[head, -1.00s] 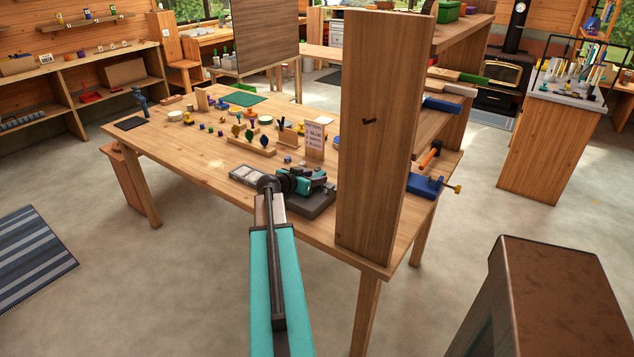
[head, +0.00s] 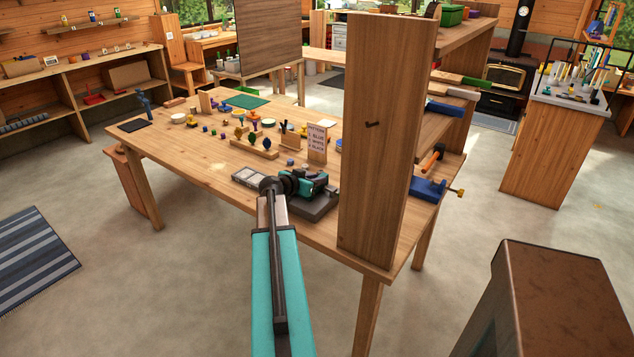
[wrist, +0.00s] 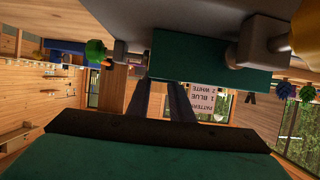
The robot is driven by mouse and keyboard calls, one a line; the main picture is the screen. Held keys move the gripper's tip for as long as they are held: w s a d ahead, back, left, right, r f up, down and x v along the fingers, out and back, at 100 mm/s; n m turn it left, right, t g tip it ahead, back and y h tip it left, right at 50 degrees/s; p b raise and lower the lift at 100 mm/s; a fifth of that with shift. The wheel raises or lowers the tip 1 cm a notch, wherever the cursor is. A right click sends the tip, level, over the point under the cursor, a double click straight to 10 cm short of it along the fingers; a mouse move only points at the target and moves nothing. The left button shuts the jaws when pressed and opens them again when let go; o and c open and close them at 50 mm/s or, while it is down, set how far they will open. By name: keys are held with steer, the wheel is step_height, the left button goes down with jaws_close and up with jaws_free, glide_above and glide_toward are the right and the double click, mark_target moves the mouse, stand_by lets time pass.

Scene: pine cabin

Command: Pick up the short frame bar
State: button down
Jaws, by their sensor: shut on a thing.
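My gripper (wrist: 168,88) shows in the wrist view as two dark fingers reaching up from the teal palm. They end at a green bar-like piece (wrist: 205,58), which I take to be the short frame bar, and the jaws are shut on it. The fingertip contact is partly hidden. In the head view my teal wrist is low over the table, beside a dark grey base (head: 318,208). The fingers and the held piece cannot be made out there.
A grey compartment tray (head: 247,176) lies left of my wrist. A pattern sign (head: 317,142) stands behind it, also upside down in the wrist view (wrist: 208,103). A tall wooden panel (head: 385,150) rises close on the right. The table's (head: 200,165) front left is clear.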

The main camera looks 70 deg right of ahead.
step_height(320, 180, up, 10)
steer(key=b, duration=0.1)
steer(key=shift+f+b, duration=0.2)
steer(key=shift+b, duration=0.2)
stand_by(0.7)
